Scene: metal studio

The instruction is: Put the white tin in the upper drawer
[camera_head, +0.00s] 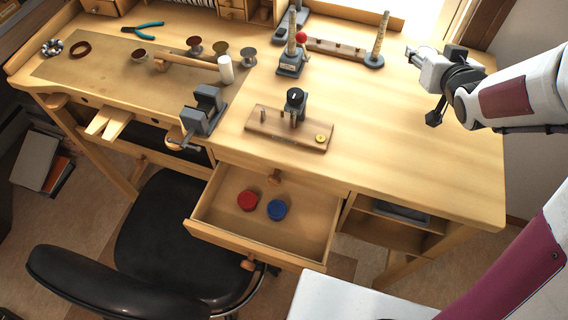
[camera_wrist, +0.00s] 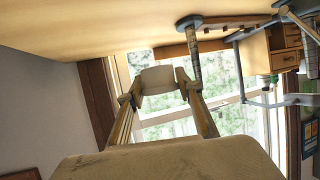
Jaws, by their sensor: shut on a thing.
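My gripper (camera_head: 411,57) is raised over the right end of the bench, apart from the drawers. In the wrist view, its two fingers (camera_wrist: 160,88) are closed on a pale, blocky thing that looks like the white tin (camera_wrist: 158,78). The tin is hard to tell from the white gripper parts in the head view. A drawer (camera_head: 305,232) stands pulled out below the bench front. Above it, a wooden knob (camera_head: 275,178) sits just under the bench edge, on what looks like a shut upper drawer, its front mostly hidden.
The open drawer holds a red tin (camera_head: 248,200) and a blue tin (camera_head: 277,209). A wooden stand (camera_head: 290,130) and a vise (camera_head: 205,108) are near the bench front. A black chair (camera_head: 175,235) stands front left. The bench's right part is clear.

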